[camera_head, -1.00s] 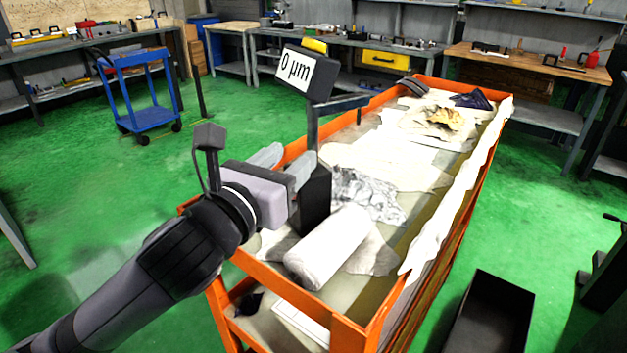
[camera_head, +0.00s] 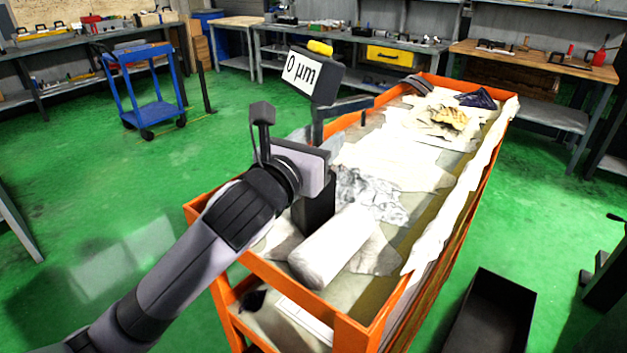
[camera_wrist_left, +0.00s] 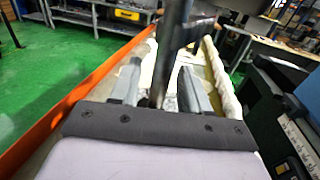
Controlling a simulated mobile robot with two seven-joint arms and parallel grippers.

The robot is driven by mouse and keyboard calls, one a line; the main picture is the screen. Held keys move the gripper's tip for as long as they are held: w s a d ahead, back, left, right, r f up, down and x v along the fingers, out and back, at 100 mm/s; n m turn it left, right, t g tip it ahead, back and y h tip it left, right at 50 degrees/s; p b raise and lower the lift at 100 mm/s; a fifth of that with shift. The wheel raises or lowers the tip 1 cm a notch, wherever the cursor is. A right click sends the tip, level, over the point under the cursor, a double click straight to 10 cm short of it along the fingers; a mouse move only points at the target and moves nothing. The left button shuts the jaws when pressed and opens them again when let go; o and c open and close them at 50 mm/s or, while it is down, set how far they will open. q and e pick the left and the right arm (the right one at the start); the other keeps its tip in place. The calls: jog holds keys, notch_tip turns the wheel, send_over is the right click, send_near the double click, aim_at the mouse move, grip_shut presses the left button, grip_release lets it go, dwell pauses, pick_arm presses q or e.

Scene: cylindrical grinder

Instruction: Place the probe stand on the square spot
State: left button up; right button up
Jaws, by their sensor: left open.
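The probe stand has a dark block base (camera_head: 318,207), an upright post (camera_head: 318,128) and a display head (camera_head: 313,74) reading "0 µm". It stands upright on the near left part of the orange cart. My left gripper (camera_head: 312,155) is at the post, above the base. In the left wrist view my left gripper (camera_wrist_left: 160,82) is open, with one finger on each side of the dark post (camera_wrist_left: 164,68). Whether the fingers touch it I cannot tell. I cannot make out a square spot. My right gripper is not in view.
The orange cart (camera_head: 348,331) also carries a white roll (camera_head: 330,245), crumpled foil (camera_head: 370,193) and cloths. A black open bin (camera_head: 490,315) stands to its right. A blue cart (camera_head: 140,85) and workbenches are behind. Green floor is free on the left.

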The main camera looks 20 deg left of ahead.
pick_arm(q)
grip_shut()
dwell(1.2)
jog(key=shift+r, duration=0.25)
